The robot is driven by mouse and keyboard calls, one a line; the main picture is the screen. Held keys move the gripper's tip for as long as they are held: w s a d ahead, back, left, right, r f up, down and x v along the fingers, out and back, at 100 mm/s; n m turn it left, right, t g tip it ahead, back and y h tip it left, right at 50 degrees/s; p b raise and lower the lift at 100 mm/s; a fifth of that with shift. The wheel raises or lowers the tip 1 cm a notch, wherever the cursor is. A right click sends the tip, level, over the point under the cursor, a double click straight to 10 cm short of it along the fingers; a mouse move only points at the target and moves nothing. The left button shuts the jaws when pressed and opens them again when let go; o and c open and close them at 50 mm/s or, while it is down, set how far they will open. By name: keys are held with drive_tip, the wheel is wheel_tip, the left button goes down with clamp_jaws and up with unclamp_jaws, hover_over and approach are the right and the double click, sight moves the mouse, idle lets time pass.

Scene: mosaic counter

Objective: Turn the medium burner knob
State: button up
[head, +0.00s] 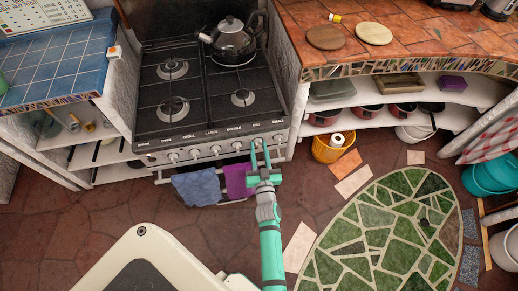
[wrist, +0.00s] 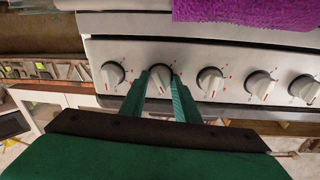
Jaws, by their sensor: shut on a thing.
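The stove's front panel carries a row of white knobs with small labels above them, too small to read surely in the head view. My gripper (head: 260,145) is at the second knob from the right there. In the wrist view, my gripper (wrist: 161,72) has its two green fingers on either side of a white knob (wrist: 160,76), second from the left, and is shut on it. The fingers partly cover this knob. I cannot read which burner it serves. Neighbouring knobs (wrist: 112,75) (wrist: 210,83) stand free on both sides.
A purple towel (head: 238,181) and a blue towel (head: 195,187) hang on the oven rail close to my gripper. A dark kettle (head: 233,42) sits on the back right burner. A yellow basket (head: 331,151) stands on the floor at the right.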

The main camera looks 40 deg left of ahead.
drive_tip(key=n, duration=0.6)
drive_tip(key=shift+f+n+y, duration=0.1)
drive_tip(key=shift+n+y, duration=0.2)
drive_tip(key=shift+y, duration=0.1)
idle(0.3)
drive_tip(key=o, duration=1)
drive_tip(key=shift+o, duration=0.2)
drive_tip(key=r+v, duration=0.1)
drive_tip(key=v, duration=0.9)
drive_tip(key=shift+s+d+f, duration=0.25)
drive_tip(key=shift+d+f, duration=0.1)
drive_tip(key=shift+f, duration=0.15)
drive_tip(key=shift+c, duration=0.6)
drive_tip(key=shift+w, duration=0.1)
clamp_jaws()
